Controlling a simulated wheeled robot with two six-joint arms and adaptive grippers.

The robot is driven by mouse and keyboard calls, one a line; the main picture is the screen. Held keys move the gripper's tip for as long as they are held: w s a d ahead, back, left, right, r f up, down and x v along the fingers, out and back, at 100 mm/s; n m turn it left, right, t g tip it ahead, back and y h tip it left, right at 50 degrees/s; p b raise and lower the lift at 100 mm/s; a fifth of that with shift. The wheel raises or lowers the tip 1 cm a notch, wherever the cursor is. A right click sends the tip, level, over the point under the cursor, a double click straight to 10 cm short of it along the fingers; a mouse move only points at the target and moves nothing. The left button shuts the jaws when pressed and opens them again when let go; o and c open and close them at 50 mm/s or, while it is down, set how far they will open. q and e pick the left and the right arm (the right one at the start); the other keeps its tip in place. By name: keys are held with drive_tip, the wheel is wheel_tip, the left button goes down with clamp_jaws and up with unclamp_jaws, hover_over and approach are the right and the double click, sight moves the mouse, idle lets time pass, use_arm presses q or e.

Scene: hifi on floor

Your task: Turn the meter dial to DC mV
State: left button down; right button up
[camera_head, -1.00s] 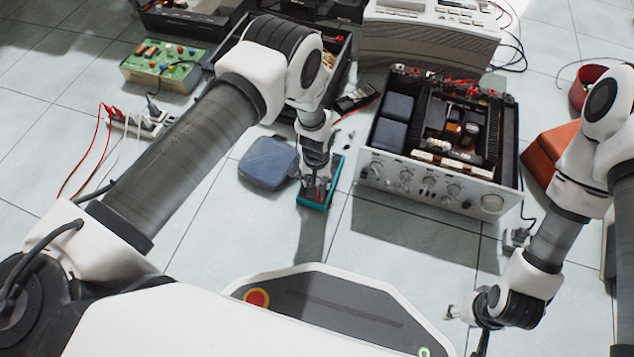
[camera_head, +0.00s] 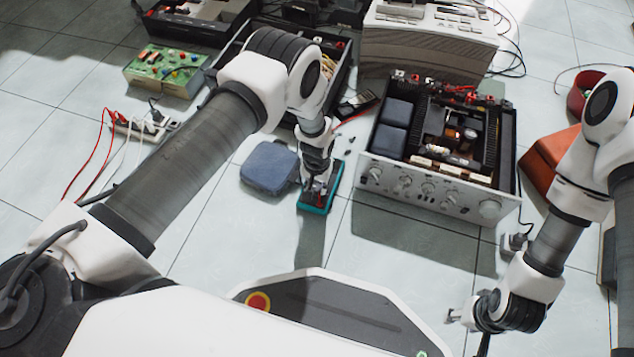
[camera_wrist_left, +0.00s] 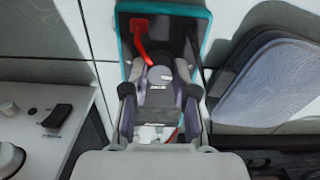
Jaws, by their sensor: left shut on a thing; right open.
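My left gripper (camera_head: 317,190) reaches down onto the meter from above. In the left wrist view its fingers (camera_wrist_left: 160,100) are closed together on a grey part at the middle of the meter, which looks like the dial. The dial's markings are hidden by the fingers. My right gripper (camera_head: 462,318) is open and empty near the lower right, away from the meter.
An opened amplifier (camera_head: 440,192) with front knobs stands right of the meter. A blue-grey case (camera_head: 270,167) lies close on its left. A power strip (camera_head: 150,127) with red and white leads is farther left. Bare tiles lie in front.

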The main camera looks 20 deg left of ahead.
use_arm(q)
drive_tip(key=m+p, duration=0.2)
drive_tip(key=m, duration=0.1)
drive_tip(key=shift+r, duration=0.15)
drive_tip(key=m+p, duration=0.2)
drive_tip(key=m, duration=0.2)
drive_tip(key=m+p, duration=0.1)
drive_tip(key=m, duration=0.3)
drive_tip(key=shift+m, duration=0.3)
drive_tip(key=m+p, duration=0.1)
drive_tip(key=m, duration=0.3)
drive_tip(key=shift+f+m, duration=0.2)
drive_tip(key=shift+m, duration=0.1)
drive_tip(key=c, duration=0.9)
unclamp_jaws()
